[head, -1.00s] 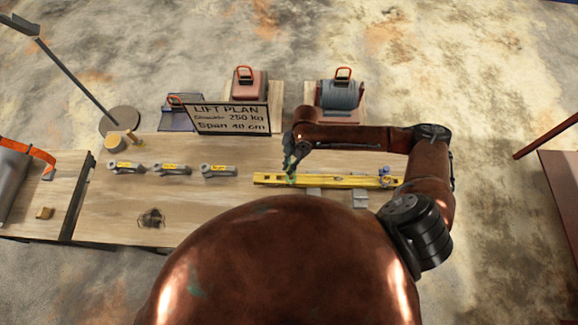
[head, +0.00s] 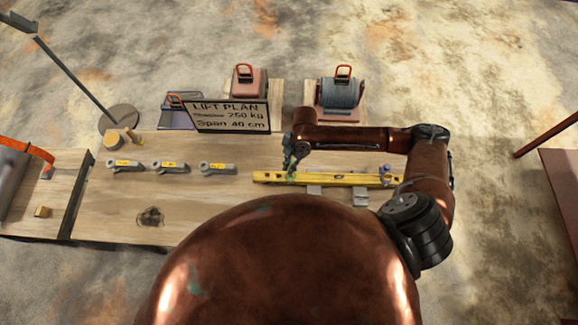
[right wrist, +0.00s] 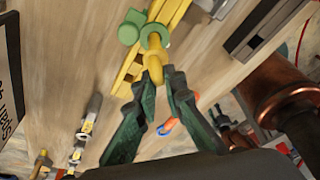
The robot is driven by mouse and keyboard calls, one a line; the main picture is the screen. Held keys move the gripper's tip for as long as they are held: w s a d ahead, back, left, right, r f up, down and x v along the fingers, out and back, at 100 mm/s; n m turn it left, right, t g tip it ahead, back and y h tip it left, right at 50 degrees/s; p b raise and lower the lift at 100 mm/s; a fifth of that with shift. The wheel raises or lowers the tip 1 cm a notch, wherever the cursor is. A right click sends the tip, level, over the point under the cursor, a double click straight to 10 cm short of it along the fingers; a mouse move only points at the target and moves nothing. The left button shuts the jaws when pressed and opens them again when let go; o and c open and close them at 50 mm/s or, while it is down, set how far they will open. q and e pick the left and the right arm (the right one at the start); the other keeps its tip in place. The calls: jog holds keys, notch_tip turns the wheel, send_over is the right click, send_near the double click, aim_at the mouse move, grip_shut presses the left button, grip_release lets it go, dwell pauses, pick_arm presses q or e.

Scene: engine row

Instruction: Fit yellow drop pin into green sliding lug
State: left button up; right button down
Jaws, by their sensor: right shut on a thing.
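The yellow beam (head: 335,180) lies on grey supports at the right of the bench. The green sliding lug (head: 291,176) is near its left end; in the right wrist view it shows as a green part (right wrist: 130,32) at the beam. My right gripper (head: 290,160) is above the lug. In the right wrist view, its fingers (right wrist: 160,78) are shut on the yellow drop pin (right wrist: 155,48). The pin's lower end is at the lug, partly hidden; I cannot tell how deep it sits. My left gripper is not in view.
A blue part (head: 385,173) is near the beam's right end. Three grey shackles with yellow labels (head: 170,167) lie left of the beam. A lift plan sign (head: 226,116) stands behind. The bench's front middle is bare except for a dark ring-like item (head: 150,216).

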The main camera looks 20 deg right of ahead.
jog(key=shift+f+b, duration=1.35)
jog(key=shift+f, duration=1.45)
jog(key=c, duration=1.9)
grip_release()
jog(key=shift+c, duration=0.2)
jog(key=shift+r, duration=0.25)
jog(key=v, duration=1.1)
jog(key=shift+r, duration=0.3)
jog(key=shift+w+d, duration=0.1)
